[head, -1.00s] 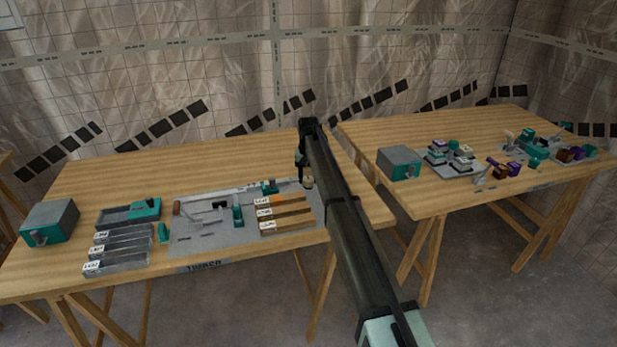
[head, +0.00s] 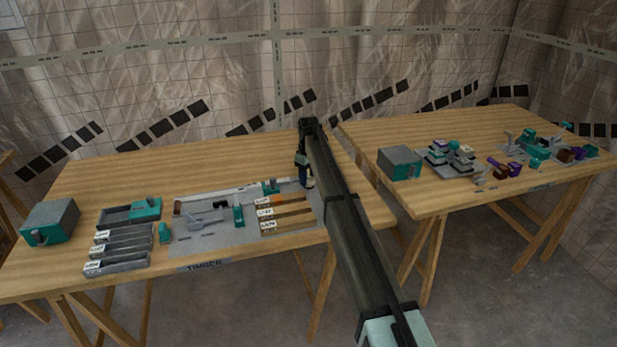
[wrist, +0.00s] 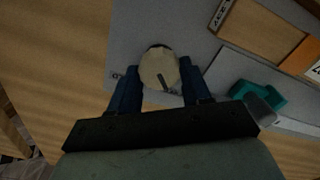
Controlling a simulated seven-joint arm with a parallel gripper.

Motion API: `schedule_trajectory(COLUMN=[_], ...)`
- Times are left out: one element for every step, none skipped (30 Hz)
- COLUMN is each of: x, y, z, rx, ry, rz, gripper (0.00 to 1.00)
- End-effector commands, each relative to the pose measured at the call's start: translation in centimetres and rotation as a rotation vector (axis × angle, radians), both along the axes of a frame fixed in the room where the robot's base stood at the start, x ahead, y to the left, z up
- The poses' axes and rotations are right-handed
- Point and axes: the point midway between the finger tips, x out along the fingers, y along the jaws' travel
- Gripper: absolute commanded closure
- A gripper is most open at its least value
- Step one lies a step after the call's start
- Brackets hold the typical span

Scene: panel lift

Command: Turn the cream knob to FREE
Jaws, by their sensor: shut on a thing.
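The cream knob (wrist: 157,66) is round and sits on a grey panel (wrist: 205,18), in the upper middle of the wrist view. A short dark mark on its face points down and slightly right in that view. My gripper (wrist: 160,75) is shut on the knob, with one dark blue finger on each side of it. Small markings lie on the panel beside the knob, partly covered by the fingers and too small to read. In the head view my gripper (head: 306,184) is down at the right end of the grey panel, and the knob is largely hidden by it.
A teal block (wrist: 258,97) with a grey end lies right of my gripper in the wrist view. Labelled wooden strips (head: 285,214) lie left of my gripper in the head view. A grey and teal box (head: 400,162) stands on the right table.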

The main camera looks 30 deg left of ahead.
Motion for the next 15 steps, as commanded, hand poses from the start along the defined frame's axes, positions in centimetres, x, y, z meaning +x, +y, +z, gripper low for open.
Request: schedule_trajectory(x=[0.0, 0.0, 0.0, 0.0, 0.0, 0.0, 0.0, 0.0, -0.01, -0.01, -0.01, -0.01, -0.01, 0.0, 0.0], y=[0.01, 0.01, 0.01, 0.01, 0.01, 0.01, 0.01, 0.01, 0.01, 0.01, 0.01, 0.01, 0.01, 0.0, 0.0], z=[0.04, 0.04, 0.04, 0.04, 0.04, 0.04, 0.04, 0.04, 0.04, 0.04, 0.04, 0.04, 0.04, 0.04, 0.04], rx=[0.0, 0.0, 0.0, 0.0, 0.0, 0.0, 0.0, 0.0, 0.0, 0.0, 0.001, 0.0, 0.0, 0.0, 0.0], ry=[0.0, 0.0, 0.0, 0.0, 0.0, 0.0, 0.0, 0.0, 0.0, 0.0, 0.0, -0.001, -0.001, -0.001, -0.001], rz=[0.017, 0.026, 0.037, 0.045, 0.052, 0.058, 0.062, 0.066, 0.07, 0.073, 0.075, 0.076, 0.077, 0.077, 0.077], gripper=[0.83, 0.83, 0.83, 0.83, 0.83, 0.83, 0.83, 0.83, 0.83, 0.83, 0.83, 0.83, 0.83, 0.83, 0.83])
